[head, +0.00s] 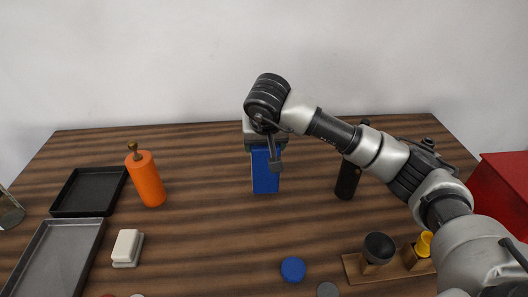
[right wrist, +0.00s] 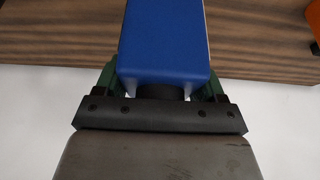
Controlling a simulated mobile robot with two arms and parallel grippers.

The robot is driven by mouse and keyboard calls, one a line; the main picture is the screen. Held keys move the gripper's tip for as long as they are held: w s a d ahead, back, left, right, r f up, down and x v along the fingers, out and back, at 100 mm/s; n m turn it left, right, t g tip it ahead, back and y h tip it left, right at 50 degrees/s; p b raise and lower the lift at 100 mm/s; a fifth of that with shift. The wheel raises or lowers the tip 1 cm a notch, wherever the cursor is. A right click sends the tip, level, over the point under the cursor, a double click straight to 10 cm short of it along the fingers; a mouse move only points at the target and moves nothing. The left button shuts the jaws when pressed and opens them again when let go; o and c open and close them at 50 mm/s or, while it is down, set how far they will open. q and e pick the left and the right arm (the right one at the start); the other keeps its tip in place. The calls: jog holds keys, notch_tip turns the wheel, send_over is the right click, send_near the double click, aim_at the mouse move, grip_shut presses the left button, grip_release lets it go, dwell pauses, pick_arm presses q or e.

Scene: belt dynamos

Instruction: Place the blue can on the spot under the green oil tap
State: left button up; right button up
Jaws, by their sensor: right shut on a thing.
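The blue can (head: 266,176) is a box-shaped blue body, upright near the middle of the table in the head view. My right gripper (head: 264,146) comes down on its top and is shut on it. In the right wrist view the can (right wrist: 163,35) sticks out from between the fingers (right wrist: 161,82), close to the palm. I cannot tell whether its base touches the table. I cannot make out a green oil tap or a spot under it; my right arm covers part of the table. My left gripper does not show.
On the wooden table (head: 205,225), an orange bottle (head: 146,180), dark tray (head: 85,213), grey tray (head: 40,270) and white block (head: 126,246) stand left. A black cylinder (head: 348,180), blue disc (head: 293,269) and wooden holder (head: 355,272) lie right.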

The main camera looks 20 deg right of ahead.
aim_at(263, 182)
jog(key=shift+w+f+p, duration=0.1)
jog(key=shift+f+p, duration=0.45)
jog(key=shift+f, duration=1.5)
jog(key=shift+a, duration=0.1)
jog(key=shift+f, duration=0.1)
jog(key=o, duration=1)
jog(key=shift+f, duration=0.1)
jog(key=shift+c, duration=0.2)
jog(key=o, duration=0.4)
jog(key=shift+o, duration=0.2)
